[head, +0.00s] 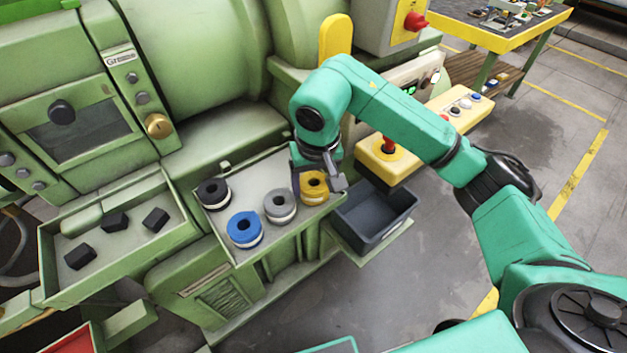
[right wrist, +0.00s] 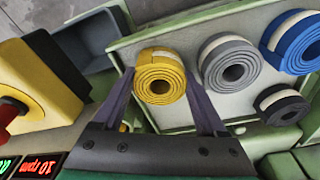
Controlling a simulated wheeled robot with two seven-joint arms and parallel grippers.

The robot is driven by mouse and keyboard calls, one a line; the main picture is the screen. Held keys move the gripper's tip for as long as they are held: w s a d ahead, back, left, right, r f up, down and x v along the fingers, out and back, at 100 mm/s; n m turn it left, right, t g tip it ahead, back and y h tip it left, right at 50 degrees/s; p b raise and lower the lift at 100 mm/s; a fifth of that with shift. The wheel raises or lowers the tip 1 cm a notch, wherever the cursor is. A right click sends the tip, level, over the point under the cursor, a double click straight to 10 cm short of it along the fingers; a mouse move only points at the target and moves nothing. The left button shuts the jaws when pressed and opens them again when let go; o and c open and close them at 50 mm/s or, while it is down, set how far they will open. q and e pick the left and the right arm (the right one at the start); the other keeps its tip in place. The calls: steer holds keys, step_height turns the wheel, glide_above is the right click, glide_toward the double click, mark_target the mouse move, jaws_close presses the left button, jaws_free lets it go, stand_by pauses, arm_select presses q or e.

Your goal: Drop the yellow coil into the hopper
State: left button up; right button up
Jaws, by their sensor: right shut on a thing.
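The yellow coil (head: 315,197) is at the right end of a pale tray (head: 240,192) on the green machine. My right gripper (head: 317,180) is over it, shut on its sides. In the right wrist view the coil (right wrist: 159,80) sits between the two dark fingers (right wrist: 163,95); I cannot tell whether it is clear of the tray. A green open-topped box (head: 58,247) with several black blocks is at the left; a dark grey bin (head: 375,238) is at the right. I cannot tell which is the hopper. My left gripper is not in view.
Grey (head: 280,207), blue (head: 244,231) and black (head: 213,194) coils stand on the same tray, left of the yellow one. A yellow control box with a red button (head: 385,160) stands close right of my gripper. The floor at the right is mostly clear.

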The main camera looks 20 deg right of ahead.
mark_target(316, 188)
steer(key=shift+f, duration=0.15)
steer(key=o, duration=1.2)
step_height(316, 188, up, 12)
steer(key=s, duration=0.1)
steer(key=shift+s, duration=0.4)
